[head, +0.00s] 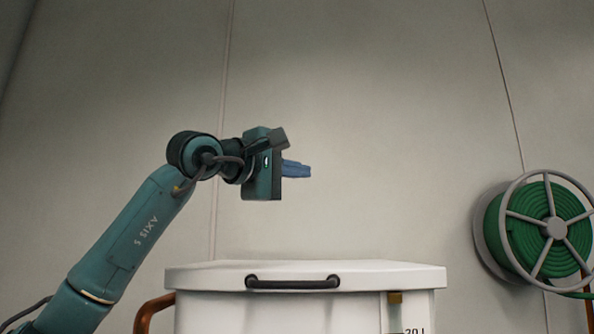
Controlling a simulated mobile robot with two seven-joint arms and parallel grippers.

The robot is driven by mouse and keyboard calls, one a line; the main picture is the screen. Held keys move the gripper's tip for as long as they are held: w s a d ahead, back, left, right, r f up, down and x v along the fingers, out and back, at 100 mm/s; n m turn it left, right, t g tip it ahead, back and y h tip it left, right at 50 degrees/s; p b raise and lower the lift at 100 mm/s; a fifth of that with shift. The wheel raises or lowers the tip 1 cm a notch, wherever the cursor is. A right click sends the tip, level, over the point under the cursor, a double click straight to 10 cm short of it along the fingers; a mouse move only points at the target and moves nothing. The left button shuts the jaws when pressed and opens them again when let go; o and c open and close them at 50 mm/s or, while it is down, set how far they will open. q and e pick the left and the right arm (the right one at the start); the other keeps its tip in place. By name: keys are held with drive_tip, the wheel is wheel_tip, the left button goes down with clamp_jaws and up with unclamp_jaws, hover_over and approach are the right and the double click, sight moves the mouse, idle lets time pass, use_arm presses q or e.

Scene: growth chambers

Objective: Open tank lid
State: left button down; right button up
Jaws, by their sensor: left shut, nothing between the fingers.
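A white tank (275,313) stands at the bottom centre of the head view, with a white lid (400,275) lying flat on top. The lid looks closed. A dark handle (293,282) runs along the lid's front edge. My left gripper (305,169) is above the lid, clear of it, with its blue fingers pointing right. The fingers are shut with nothing between them. My right gripper is not in view. The lower part of the tank is cut off by the frame.
A green hose on a grey reel (555,228) is mounted on the wall at the right. A brown curved pipe (150,312) shows left of the tank. A small brass-coloured piece (395,298) sits under the lid's front edge. The space above the lid is otherwise free.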

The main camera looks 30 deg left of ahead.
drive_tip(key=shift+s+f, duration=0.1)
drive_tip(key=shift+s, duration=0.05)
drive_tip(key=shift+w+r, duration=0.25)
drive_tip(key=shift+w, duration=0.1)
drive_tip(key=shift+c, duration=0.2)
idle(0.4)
